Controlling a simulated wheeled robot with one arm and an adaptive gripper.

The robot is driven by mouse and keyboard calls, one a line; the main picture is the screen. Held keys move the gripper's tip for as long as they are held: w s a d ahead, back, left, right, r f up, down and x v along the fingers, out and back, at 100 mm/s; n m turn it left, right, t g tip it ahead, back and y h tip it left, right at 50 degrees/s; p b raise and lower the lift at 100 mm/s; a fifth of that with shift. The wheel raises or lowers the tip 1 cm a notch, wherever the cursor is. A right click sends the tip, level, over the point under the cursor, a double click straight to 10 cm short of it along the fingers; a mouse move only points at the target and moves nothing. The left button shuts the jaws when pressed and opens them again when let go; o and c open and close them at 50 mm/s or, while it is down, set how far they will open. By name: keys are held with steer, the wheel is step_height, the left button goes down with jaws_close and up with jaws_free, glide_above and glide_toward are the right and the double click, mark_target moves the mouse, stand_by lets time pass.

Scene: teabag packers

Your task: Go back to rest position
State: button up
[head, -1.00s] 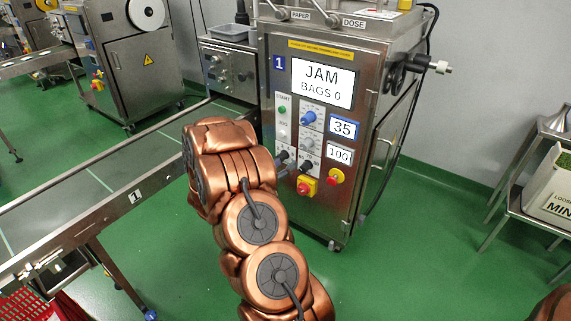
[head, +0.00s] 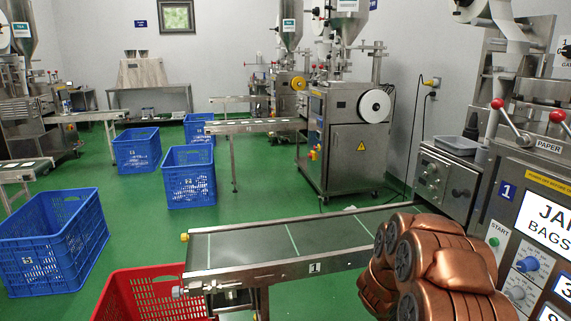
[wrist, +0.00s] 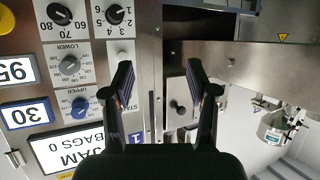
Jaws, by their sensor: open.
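My gripper (wrist: 160,76) is open and empty in the wrist view, its two dark fingers spread apart. Packing machine 1 appears upside down behind it, with its screen (wrist: 78,152) reading JAM, BAGS 0. The knobs and number displays are left of the fingers. In the head view, the same machine's screen (head: 543,222) is cut off at the right edge. My copper arm covers the lower right, in front of the machine and conveyor end; my gripper is hidden there. I cannot tell the exact gap between fingers and panel.
Conveyor 1 (head: 240,250) runs left from the machine, with a red crate (head: 150,290) below its end. Blue crates (head: 50,255) stand on the green floor at left, another (head: 188,185) mid-floor. A second machine (head: 345,150) stands behind.

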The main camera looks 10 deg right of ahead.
steer(key=w+a+r+n+t+y, duration=0.15)
steer(key=a+y, duration=0.25)
steer(key=a, duration=0.6)
steer(key=w+a+r+n+t+y, duration=0.1)
steer(key=w+a+r+n+y, duration=0.2)
steer(key=a, duration=0.7)
steer(key=s+a+r+n+g+y, duration=0.2)
steer(key=s+a+n+g+y, duration=0.4)
steer(key=s+a, duration=0.95)
steer(key=s+d+r+n+g, duration=0.1)
steer(key=s+r+g, duration=0.2)
steer(key=s, duration=1)
steer(key=s+r+n+g, duration=0.1)
steer(key=s+r+g, duration=0.1)
steer(key=s, duration=1)
steer(key=s+p+v, duration=0.2)
steer(key=p+v, duration=1)
steer(key=s+a+r+p+v, duration=0.1)
steer(key=s+p+v, duration=0.2)
steer(key=p+v, duration=0.9)
steer(key=shift+s+a+r+t+h+p, duration=0.3)
steer(key=shift+s+a+r+t+h, duration=0.1)
steer(key=shift+s, duration=0.1)
